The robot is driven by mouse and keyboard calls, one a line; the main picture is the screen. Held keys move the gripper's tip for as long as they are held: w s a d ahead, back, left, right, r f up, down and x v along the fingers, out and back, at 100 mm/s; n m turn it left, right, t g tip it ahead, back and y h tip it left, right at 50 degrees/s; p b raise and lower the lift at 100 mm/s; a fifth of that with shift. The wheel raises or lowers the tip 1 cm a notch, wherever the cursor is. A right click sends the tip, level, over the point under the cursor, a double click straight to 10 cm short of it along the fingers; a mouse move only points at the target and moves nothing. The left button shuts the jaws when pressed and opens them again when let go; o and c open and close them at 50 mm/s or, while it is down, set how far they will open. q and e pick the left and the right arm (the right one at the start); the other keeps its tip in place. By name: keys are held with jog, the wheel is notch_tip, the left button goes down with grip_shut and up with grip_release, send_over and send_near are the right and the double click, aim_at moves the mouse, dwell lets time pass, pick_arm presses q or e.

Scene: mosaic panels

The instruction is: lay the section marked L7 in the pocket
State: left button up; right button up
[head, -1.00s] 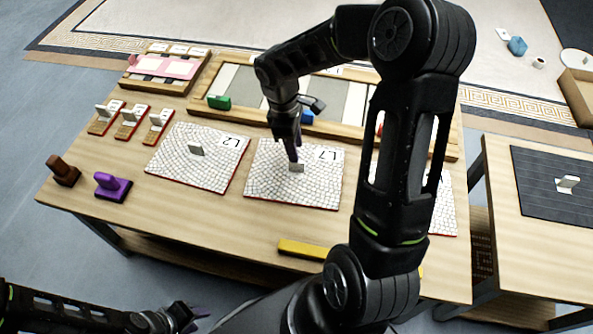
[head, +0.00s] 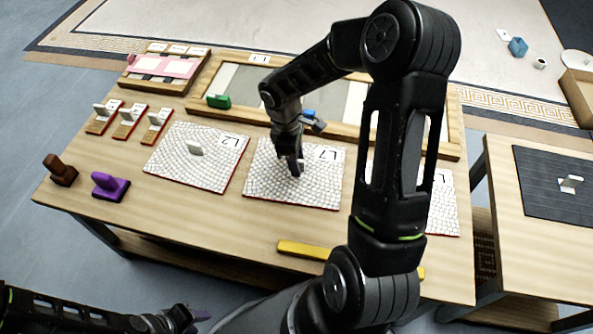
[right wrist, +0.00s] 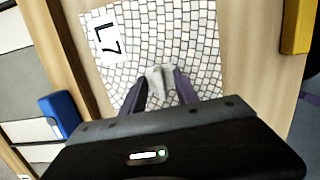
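The section marked L7 (head: 262,183) is a white mosaic panel with a red edge, lying flat on the table; its label shows in the right wrist view (right wrist: 107,38). Its pale upright handle (right wrist: 158,82) stands between the two fingers of my right gripper (right wrist: 160,88), which look slightly apart from it. In the head view the right gripper (head: 296,170) is down at this panel and hides most of the handle. The long wooden frame (head: 203,84) behind holds grey and white areas; my right arm covers part of it. My left gripper (head: 190,318) looks open and empty, low at left.
Another mosaic panel (head: 180,168) with a handle lies to the left, and one (head: 445,205) to the right, partly hidden. A yellow bar (head: 305,250) lies at the front edge. A purple block (head: 110,186) and brown block (head: 60,170) stand at left.

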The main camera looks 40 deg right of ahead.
jog(key=shift+c, duration=0.6)
grip_shut()
dwell(1.1)
